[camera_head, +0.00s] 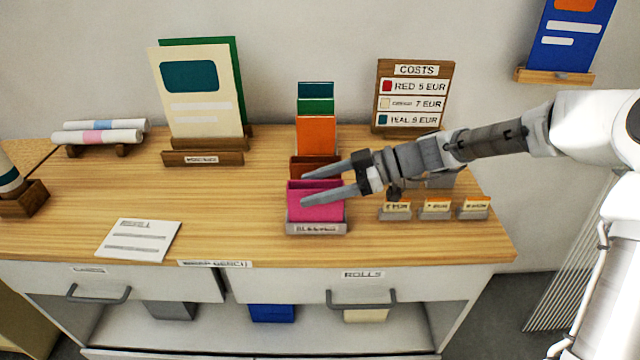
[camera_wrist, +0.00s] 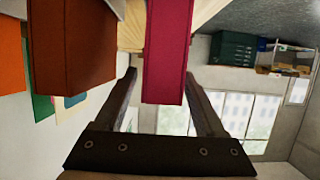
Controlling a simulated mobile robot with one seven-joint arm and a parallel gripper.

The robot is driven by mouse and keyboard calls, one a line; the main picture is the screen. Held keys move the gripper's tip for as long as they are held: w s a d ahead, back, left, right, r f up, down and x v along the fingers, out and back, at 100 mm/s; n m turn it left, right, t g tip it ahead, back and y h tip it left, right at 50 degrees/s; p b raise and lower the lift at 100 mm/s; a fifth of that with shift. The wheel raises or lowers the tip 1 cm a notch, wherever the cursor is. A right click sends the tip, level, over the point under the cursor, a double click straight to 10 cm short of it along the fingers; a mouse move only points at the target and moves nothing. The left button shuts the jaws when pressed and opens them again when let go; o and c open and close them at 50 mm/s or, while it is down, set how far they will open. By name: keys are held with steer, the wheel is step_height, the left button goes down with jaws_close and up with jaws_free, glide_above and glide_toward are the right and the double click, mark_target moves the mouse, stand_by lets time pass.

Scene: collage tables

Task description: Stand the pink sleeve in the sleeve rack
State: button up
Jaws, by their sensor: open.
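The pink sleeve (camera_head: 315,206) stands upright in the grey sleeve rack (camera_head: 316,228) near the front of the table. My gripper (camera_head: 304,188) reaches in from the right, its two fingers pointing left at the top of the sleeve. In the wrist view the pink sleeve (camera_wrist: 168,50) stands between the two open fingers (camera_wrist: 162,90), with gaps on both sides. I cannot tell whether a finger touches it. The rack's inside is hidden behind the sleeve.
Behind the rack, a brown holder (camera_head: 300,166) bears orange, green and teal cards (camera_head: 316,134). Small tags (camera_head: 435,208) stand right of the rack, near my wrist. A costs board (camera_head: 413,97) stands behind. The tabletop (camera_head: 230,215) left of the rack is clear, up to a white sheet (camera_head: 140,240).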

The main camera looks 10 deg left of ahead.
steer(key=p+v, duration=0.1)
steer(key=v, duration=1.6)
steer(key=shift+d, duration=0.25)
